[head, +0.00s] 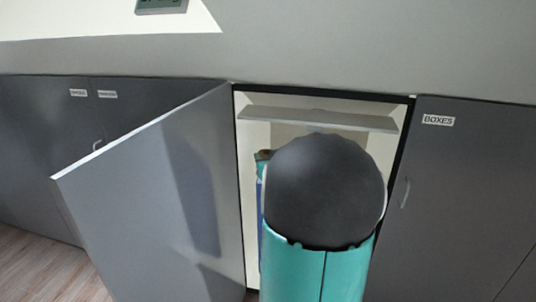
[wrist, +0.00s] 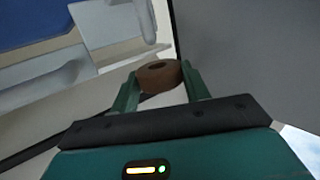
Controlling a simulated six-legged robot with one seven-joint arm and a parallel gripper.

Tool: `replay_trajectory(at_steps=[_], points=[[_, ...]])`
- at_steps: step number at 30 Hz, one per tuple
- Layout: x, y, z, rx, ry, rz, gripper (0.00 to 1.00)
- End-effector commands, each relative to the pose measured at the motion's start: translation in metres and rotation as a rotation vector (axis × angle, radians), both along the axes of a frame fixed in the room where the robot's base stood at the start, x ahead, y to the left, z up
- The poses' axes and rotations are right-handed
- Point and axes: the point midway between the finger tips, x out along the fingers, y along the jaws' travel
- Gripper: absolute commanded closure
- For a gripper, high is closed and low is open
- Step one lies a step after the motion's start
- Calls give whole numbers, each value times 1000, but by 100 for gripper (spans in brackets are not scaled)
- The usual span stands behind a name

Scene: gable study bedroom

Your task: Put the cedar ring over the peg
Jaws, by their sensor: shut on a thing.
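The cedar ring (wrist: 160,81) is a short, thick brown ring with a dark hole facing up in the wrist view. My gripper (wrist: 158,76) is shut on it, with one green finger at each side. The ring is held in front of the pale inside of a cupboard. I cannot pick out the peg for certain. A pale upright piece (wrist: 146,20) shows just beyond the ring, but I cannot tell what it is.
The open cupboard has a pale shelf (head: 318,119) near its top. Its grey door (head: 160,195) stands swung out to the left. A closed door labelled BOXES (head: 460,190) is on the right. Something blue (wrist: 35,22) is at the wrist view's upper left. Wooden floor (head: 45,270) shows lower left.

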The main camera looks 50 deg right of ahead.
Motion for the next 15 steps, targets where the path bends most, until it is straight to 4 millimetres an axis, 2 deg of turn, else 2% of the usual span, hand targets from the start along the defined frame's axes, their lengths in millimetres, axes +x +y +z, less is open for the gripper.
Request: replay_trajectory(at_steps=[15], points=[[0,0,-24,2,1,0,76]])
